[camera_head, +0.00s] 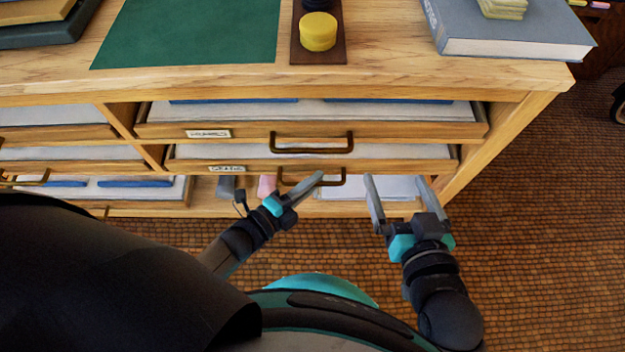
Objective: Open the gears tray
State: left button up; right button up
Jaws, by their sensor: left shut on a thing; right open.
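A wooden cabinet (350,84) holds shallow trays in two columns. In the right column, the upper tray (400,130) has a white label and a dark bow handle (340,144). Below it is a second tray (400,165) with a small label (227,168), too blurred to read surely; it may be the gears tray. My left gripper (318,180) is shut on this lower tray's handle (340,181), hiding part of it. My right gripper (399,185) is open and empty, just in front of the cabinet, right of that handle.
On the cabinet top are a green mat (190,35), a dark stand with a yellow round piece (318,32) and a thick grey book (510,35). More trays (60,132) are at the left. Under the held tray, pink and white things show.

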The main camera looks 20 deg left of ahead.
pick_arm(q)
grip_shut()
jog(key=shift+s, duration=0.1)
dwell(0.9)
